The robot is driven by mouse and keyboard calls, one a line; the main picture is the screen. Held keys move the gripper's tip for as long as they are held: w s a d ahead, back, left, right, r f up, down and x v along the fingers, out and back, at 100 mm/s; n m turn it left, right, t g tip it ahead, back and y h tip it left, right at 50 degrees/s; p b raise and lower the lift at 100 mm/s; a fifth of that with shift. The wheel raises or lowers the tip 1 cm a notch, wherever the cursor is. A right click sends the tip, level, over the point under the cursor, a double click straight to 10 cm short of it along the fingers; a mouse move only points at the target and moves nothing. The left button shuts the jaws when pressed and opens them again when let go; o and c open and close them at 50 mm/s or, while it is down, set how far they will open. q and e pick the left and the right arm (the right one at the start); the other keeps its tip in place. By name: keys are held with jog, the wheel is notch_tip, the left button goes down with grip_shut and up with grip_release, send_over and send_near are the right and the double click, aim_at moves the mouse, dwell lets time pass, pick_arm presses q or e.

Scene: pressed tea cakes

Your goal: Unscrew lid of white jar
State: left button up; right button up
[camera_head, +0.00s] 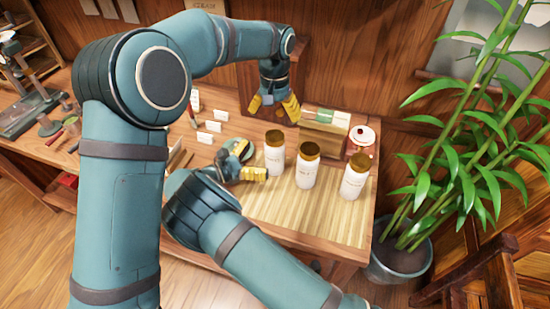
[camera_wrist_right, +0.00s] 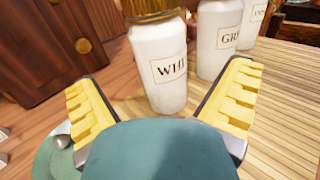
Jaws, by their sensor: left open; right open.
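The white jar (camera_head: 275,158) has a label and a brown-gold lid (camera_head: 274,137). It stands upright on the bamboo mat (camera_head: 330,222), leftmost of three similar jars. In the right wrist view the jar (camera_wrist_right: 160,66) reads "WHI" and its lid (camera_wrist_right: 148,8) is cut off by the top edge. My right gripper (camera_head: 256,174) is open just left of the jar, with its yellow fingers (camera_wrist_right: 162,80) spread to either side of the jar's image and not closed on it. My left gripper (camera_head: 274,105) is open and empty, above and behind the jar, fingers pointing down.
A middle jar (camera_head: 306,171) and a right jar (camera_head: 355,180) stand close by. Behind them are a wooden box (camera_head: 323,141) and a red-and-white canister (camera_head: 361,141). A potted bamboo (camera_head: 402,258) stands right of the table.

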aim_at(279, 149)
jog(key=x, duration=0.7)
jog(key=shift+d, duration=0.1)
